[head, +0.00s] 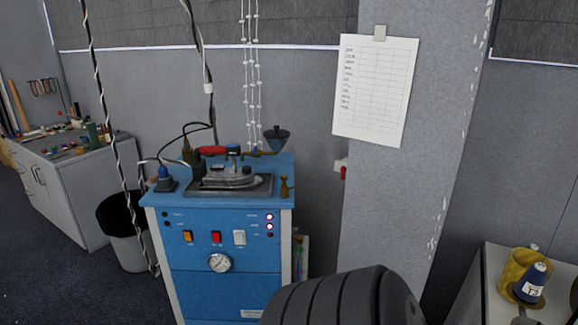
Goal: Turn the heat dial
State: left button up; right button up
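A blue steam station (189,289) stands left of the middle in the head view. A round white dial face with a dark needle (219,263) is on its front panel; it looks like a gauge. Above it are an orange switch (187,236), a red switch (215,237) and a white switch (239,237). Two red lights glow at the panel's right. An iron (229,176) with a red handle end rests on a dark tray on top. A small blue part (233,150) shows by its handle; I cannot tell if it is a dial. Neither gripper shows.
A dark ribbed rounded shape (338,299) fills the bottom middle, in front of the station's right side. Cables hang above the station. A bin (128,248) stands left. A pillar with a paper sheet (376,88) rises right. Thread spools (531,282) sit at lower right.

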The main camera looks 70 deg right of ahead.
aim_at(247, 169)
jog(key=z, duration=1.9)
jog(key=u, duration=1.7)
jog(key=i+l+u, duration=0.15)
jog(key=i+u, duration=0.2)
jog(key=i+l+u, duration=0.2)
jog(key=u, duration=0.2)
jog(key=i+z, duration=0.1)
jog(key=z, duration=2.65)
